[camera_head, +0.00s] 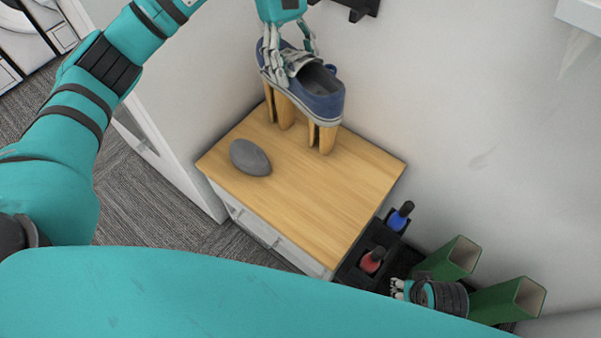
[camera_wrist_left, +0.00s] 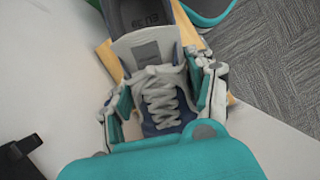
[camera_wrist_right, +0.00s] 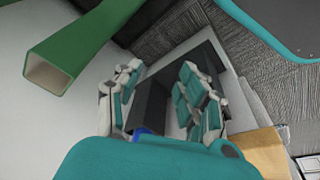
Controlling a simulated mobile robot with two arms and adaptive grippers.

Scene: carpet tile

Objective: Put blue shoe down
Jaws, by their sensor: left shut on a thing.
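The blue shoe (camera_head: 322,95) has a white sole and pale laces. My left gripper (camera_head: 291,50) is shut on it across the laces, and the left wrist view shows the shoe (camera_wrist_left: 160,105) between the fingers (camera_wrist_left: 160,90). The shoe is over upright wooden pegs (camera_head: 325,139) at the back of a wooden cabinet top (camera_head: 310,190). I cannot tell whether its sole touches them. My right gripper (camera_head: 405,290) is low at the right, by a black rack; the right wrist view shows its fingers (camera_wrist_right: 160,95) apart with no object held.
A grey rounded object (camera_head: 250,157) lies on the cabinet top's left part; the front is clear. The black rack (camera_head: 378,236) holds a blue-bodied bottle (camera_head: 399,218) and a red-bodied bottle (camera_head: 372,261). Green square tubes (camera_head: 455,258) stand beside it. A wall is behind.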

